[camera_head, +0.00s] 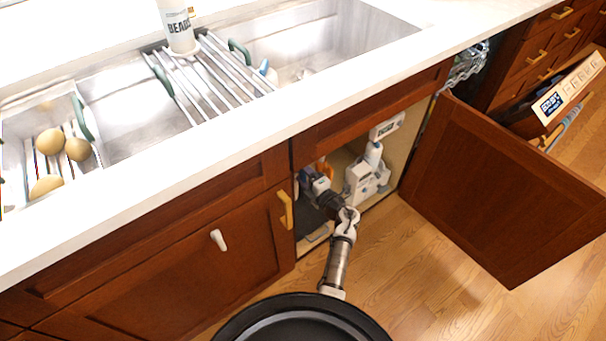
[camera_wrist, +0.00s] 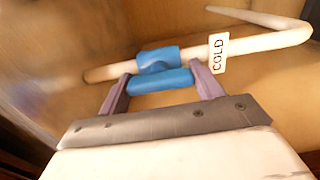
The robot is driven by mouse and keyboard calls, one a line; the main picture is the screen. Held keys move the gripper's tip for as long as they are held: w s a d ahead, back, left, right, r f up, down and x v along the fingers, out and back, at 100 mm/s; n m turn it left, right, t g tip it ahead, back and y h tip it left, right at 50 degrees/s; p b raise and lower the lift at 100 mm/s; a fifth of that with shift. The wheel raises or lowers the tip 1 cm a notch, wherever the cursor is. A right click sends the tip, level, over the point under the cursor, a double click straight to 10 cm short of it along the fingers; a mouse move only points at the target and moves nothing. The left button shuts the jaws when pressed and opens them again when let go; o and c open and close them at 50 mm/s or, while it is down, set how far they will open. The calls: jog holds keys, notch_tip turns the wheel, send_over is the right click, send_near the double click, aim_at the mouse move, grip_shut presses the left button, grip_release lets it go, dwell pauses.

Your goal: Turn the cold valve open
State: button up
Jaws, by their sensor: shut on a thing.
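The cold valve's blue handle (camera_wrist: 161,81) sits between the two purple fingers of my gripper (camera_wrist: 160,77) in the wrist view. The gripper is shut on it, one finger at each end. The blue valve body (camera_wrist: 158,60) is on a white pipe (camera_wrist: 120,71), just beyond the handle. The handle looks roughly parallel to the pipe. A white tag (camera_wrist: 218,53) reading "COLD" is on the pipe to the right. In the head view my gripper (camera_head: 321,186) reaches into the open cabinet under the sink, and hides most of the valve.
The cabinet door (camera_head: 505,185) stands wide open to the right. A white appliance unit (camera_head: 365,180) is inside the cabinet, right of my gripper. A closed door with a yellow handle (camera_head: 285,210) is to the left. The countertop (camera_head: 225,140) overhangs above. Wood floor (camera_head: 420,275) is clear.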

jog(key=o, duration=1)
jog(key=v, duration=1.3)
jog(key=shift+s+d, duration=0.25)
jog(key=shift+s, duration=0.1)
